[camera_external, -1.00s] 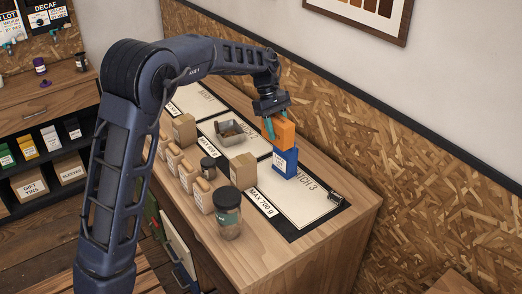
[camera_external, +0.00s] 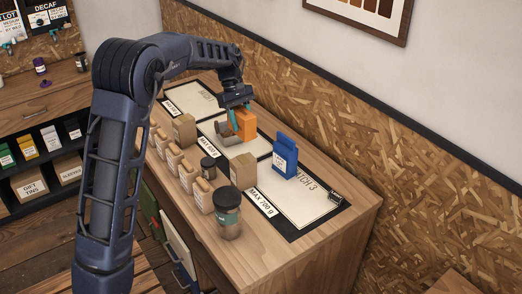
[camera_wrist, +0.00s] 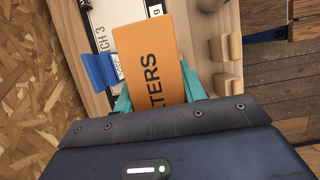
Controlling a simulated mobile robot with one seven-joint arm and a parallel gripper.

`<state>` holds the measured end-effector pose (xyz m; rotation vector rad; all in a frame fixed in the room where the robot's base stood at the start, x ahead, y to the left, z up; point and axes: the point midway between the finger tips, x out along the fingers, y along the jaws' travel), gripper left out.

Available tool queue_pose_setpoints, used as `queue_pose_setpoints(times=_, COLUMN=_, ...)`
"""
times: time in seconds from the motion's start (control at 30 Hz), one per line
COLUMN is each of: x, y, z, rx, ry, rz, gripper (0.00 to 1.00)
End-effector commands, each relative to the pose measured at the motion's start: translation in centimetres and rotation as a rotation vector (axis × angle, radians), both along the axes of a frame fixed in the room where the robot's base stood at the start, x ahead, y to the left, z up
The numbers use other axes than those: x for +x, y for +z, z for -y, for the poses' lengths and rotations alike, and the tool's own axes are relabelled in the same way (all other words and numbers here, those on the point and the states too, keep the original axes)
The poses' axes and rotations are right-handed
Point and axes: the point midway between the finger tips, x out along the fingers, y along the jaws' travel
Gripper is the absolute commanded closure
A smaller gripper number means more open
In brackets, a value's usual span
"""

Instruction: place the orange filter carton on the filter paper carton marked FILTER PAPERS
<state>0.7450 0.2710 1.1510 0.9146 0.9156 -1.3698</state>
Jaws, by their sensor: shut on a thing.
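My gripper (camera_external: 233,117) is shut on the orange filter carton (camera_external: 246,125), with a teal finger on either side of it. In the wrist view the orange carton (camera_wrist: 150,62) shows the letters "LTERS" between the teal fingers of my gripper (camera_wrist: 158,96). The carton is in front of the grey metal tray (camera_external: 224,133) in the external view, hiding most of it; its height above the mat is hard to tell. A blue carton (camera_external: 285,157) with a white label stands upright on the BATCH 3 mat, right of my gripper. Its small print is unreadable. I cannot make out FILTER PAPERS anywhere.
Kraft bags (camera_external: 243,171) and a dark-lidded jar (camera_external: 228,212) line the counter's front side. A chipboard wall (camera_external: 400,160) runs behind.

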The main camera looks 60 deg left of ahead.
Motion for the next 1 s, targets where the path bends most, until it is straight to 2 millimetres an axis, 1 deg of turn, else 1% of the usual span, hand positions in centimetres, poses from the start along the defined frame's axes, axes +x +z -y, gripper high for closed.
queue_pose_setpoints(times=0.03, x=0.0, y=-1.2, z=0.0, rx=-0.002, ry=0.001, rz=-0.003, gripper=0.84)
queue_pose_setpoints(times=0.1, x=0.0, y=-2.7, z=0.0, rx=-0.002, ry=0.001, rz=-0.002, gripper=0.84)
queue_pose_setpoints(times=0.2, x=0.0, y=-4.6, z=0.0, rx=-0.002, ry=0.001, rz=-0.001, gripper=0.84)
queue_pose_setpoints(times=0.3, x=0.0, y=-6.0, z=0.0, rx=-0.001, ry=0.001, rz=0.000, gripper=0.84)
queue_pose_setpoints(times=0.57, x=0.0, y=-7.5, z=0.0, rx=0.000, ry=0.001, rz=0.000, gripper=0.84)
queue_pose_setpoints(times=0.83, x=0.0, y=-10.9, z=0.0, rx=-0.001, ry=0.001, rz=-0.001, gripper=0.84)
queue_pose_setpoints(times=0.9, x=0.0, y=-11.3, z=0.0, rx=0.000, ry=0.000, rz=0.000, gripper=0.84)
queue_pose_setpoints(times=1.0, x=0.0, y=-11.3, z=0.0, rx=0.001, ry=0.000, rz=0.001, gripper=0.84)
